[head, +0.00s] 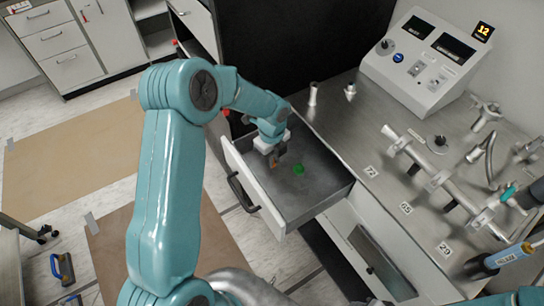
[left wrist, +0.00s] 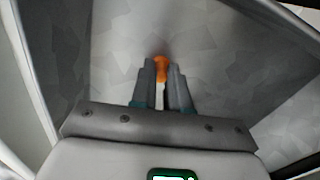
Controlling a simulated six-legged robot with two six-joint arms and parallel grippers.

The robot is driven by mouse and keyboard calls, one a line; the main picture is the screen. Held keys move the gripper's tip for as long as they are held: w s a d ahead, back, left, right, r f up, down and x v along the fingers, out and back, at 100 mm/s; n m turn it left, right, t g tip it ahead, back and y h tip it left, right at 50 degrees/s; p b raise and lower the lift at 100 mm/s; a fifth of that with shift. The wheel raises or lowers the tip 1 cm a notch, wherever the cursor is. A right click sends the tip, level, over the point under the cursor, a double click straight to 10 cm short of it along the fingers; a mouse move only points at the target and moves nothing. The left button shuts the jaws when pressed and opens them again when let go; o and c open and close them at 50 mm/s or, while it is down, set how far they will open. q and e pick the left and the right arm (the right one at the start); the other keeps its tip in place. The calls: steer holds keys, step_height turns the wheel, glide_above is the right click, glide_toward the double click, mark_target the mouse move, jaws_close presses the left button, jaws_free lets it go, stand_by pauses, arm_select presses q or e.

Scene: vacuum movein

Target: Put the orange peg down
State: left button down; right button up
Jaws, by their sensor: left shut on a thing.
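The orange peg (left wrist: 161,68) is between the fingertips of my left gripper (left wrist: 161,82) in the left wrist view, its orange end showing past the tips. In the head view my left gripper (head: 274,160) points down inside the open drawer (head: 318,200), shut on the peg. Only a small orange bit of the peg shows there, and I cannot tell whether it touches the drawer floor. My right gripper is not made out in these views.
A green object (head: 298,169) lies in the drawer, just right of my left gripper. The drawer walls stand close around it. The steel bench (head: 350,130) above holds a control box (head: 425,60) and metal pipework (head: 435,175).

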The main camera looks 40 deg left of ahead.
arm_select(q)
steer(key=shift+s+r, duration=0.15)
steer(key=c, duration=1.1)
jaws_free()
steer(key=shift+f, duration=0.25)
steer(key=shift+r, duration=0.15)
step_height(320, 180, up, 12)
steer(key=shift+b, duration=0.3)
steer(key=shift+r, duration=0.1)
